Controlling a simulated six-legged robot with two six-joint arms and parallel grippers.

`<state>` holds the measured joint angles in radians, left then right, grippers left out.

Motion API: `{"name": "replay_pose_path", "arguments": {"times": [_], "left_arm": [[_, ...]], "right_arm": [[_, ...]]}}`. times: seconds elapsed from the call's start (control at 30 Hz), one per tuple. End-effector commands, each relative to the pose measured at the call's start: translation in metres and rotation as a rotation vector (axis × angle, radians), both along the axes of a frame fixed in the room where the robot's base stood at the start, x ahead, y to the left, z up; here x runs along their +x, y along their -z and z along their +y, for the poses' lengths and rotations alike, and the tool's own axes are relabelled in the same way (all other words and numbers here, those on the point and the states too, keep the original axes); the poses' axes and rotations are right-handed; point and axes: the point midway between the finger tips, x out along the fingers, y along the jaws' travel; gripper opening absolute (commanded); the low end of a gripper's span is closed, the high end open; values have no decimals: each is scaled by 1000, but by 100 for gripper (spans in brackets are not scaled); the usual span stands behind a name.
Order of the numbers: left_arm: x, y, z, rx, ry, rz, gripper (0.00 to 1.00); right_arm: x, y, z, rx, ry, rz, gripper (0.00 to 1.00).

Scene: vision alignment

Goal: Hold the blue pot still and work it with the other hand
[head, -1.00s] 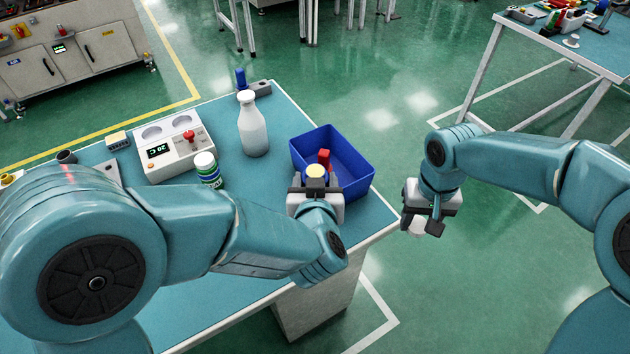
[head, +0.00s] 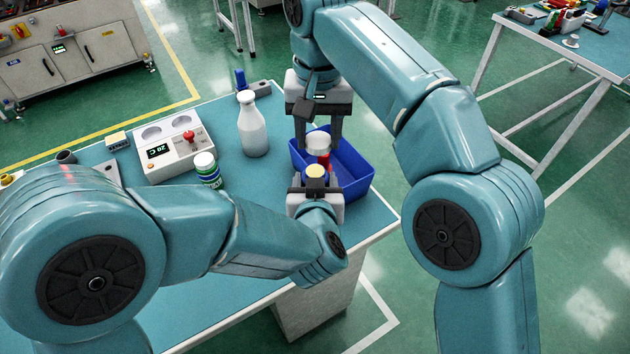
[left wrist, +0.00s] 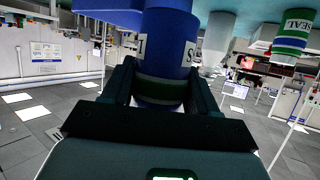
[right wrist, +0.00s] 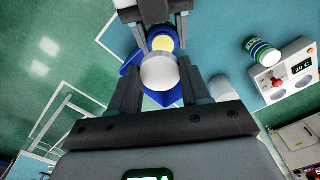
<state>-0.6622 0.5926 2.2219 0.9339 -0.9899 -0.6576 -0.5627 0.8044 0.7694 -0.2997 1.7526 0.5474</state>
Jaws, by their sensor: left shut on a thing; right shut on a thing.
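The blue pot (left wrist: 162,60) stands between the fingers of my left gripper (head: 315,181), which is shut on it. In the head view its body is mostly hidden by that gripper and its yellow top (head: 315,170) shows. The pot also shows in the right wrist view (right wrist: 163,42), with yellow inside a blue rim. My right gripper (head: 317,138) is shut on a white round lid (head: 318,144). The lid is just beyond the pot in the head view, and appears apart from it. It also shows in the right wrist view (right wrist: 160,72).
A blue bin (head: 354,168) with a red object (head: 323,160) stands close behind the pot. A white bottle (head: 252,128), a green-labelled jar (head: 207,171) and a device reading 20 C (head: 174,153) stand left. The table's right edge is near.

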Motion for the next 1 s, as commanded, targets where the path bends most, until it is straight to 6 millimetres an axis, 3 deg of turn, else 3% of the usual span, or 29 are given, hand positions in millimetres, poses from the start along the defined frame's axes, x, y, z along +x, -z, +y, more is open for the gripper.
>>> {"name": "replay_pose_path", "arguments": {"times": [0.43,0.8,1.0], "left_arm": [[0,0,0,0,0,-1,4],[0,-1,0,0,0,-1,4],[0,-1,0,0,0,-1,4]], "right_arm": [[-2,0,5,0,-12,-1,19],[-2,31,4,-1,-10,0,19],[-2,39,4,0,-11,-1,19]]}}
